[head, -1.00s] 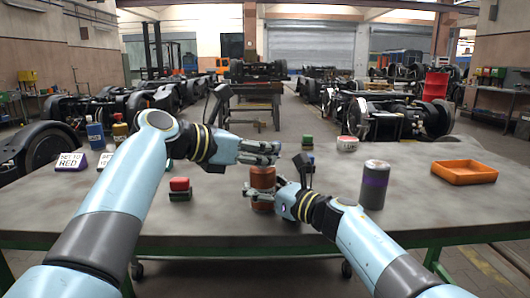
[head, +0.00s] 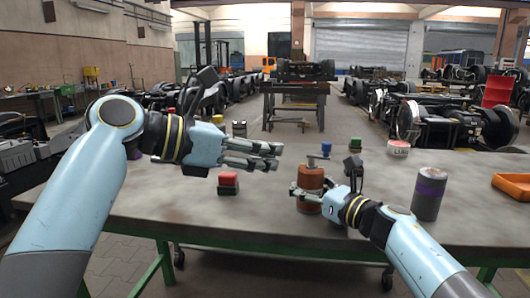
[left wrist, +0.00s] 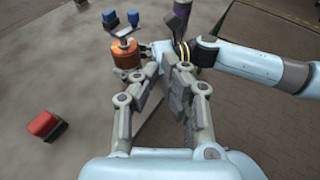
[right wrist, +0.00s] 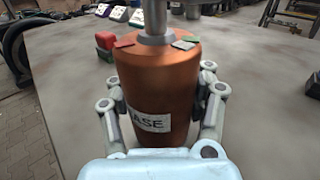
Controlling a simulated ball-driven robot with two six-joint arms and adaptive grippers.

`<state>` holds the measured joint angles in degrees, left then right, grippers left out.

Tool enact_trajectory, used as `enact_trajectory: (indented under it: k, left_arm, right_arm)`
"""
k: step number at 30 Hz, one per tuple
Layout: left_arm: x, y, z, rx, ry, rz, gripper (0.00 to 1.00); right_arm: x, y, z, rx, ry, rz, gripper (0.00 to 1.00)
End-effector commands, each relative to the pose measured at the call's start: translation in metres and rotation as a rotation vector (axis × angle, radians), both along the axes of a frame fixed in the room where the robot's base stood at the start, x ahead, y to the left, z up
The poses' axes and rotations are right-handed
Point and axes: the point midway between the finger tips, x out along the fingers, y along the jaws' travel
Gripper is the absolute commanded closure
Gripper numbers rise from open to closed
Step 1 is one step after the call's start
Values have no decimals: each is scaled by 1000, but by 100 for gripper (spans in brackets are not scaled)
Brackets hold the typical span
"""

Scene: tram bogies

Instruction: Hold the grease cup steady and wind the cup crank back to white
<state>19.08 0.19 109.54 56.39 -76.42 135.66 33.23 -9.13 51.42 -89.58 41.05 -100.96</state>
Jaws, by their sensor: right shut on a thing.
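The grease cup (head: 311,182) is a copper-brown upright cylinder on the table, with a white label in the right wrist view (right wrist: 152,122). A grey shaft (right wrist: 155,20) rises from its lid beside red (right wrist: 124,44), green (right wrist: 192,39) and pale marks. My right gripper (head: 308,196) is shut around the cup's body. My left gripper (head: 281,156) is open and empty, left of the cup and apart from the crank.
A red-topped green block (head: 228,184) stands left of the cup.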

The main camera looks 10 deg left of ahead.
Motion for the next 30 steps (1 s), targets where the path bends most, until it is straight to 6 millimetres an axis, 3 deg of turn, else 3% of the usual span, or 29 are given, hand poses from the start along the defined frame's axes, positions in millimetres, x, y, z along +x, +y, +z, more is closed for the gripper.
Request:
enact_trajectory:
  k: [1,8,21,30]
  left_arm:
    - [-2,2,1,3,-5,-3,88]
    - [7,0,-5,106,-180,-111,58]
    - [43,-7,-23,447,-1007,-499,57]
    - [65,-7,-27,633,-1642,-646,57]
  right_arm:
    - [0,0,1,1,-1,0,96]
    - [0,0,1,1,-1,0,96]
    - [0,0,1,1,-1,0,96]
    - [0,0,1,1,-1,0,96]
